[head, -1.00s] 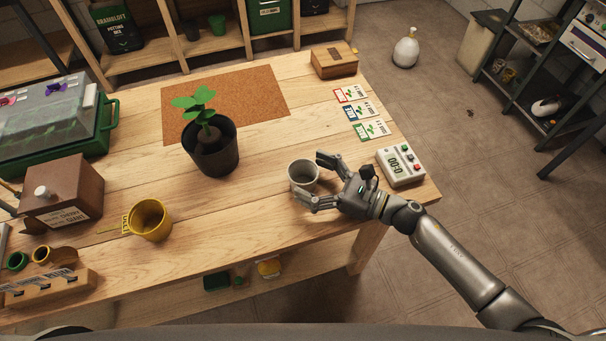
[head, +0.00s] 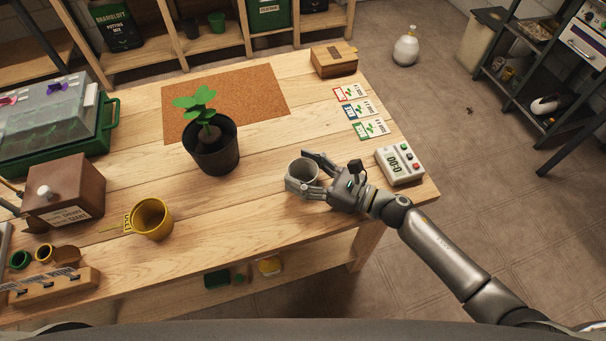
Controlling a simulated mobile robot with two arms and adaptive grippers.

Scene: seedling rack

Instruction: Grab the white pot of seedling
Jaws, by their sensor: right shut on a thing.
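A small white-grey pot (head: 303,167) stands near the right front part of the wooden table; I see no plant in it, though its inside is only partly visible. My right gripper (head: 298,174) comes from the right and is shut on this pot, one finger on its far side and one on its near side. The pot looks upright, and I cannot tell whether it is off the table. A green seedling (head: 197,103) grows in a black pot (head: 212,153) to the left. My left gripper is not in view.
A white timer (head: 400,165) sits close beyond my right gripper, near the table's right edge. Seed packets (head: 358,110) and a wooden box (head: 334,60) lie behind. A yellow cup (head: 151,219) stands left. The wood between yellow cup and white pot is clear.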

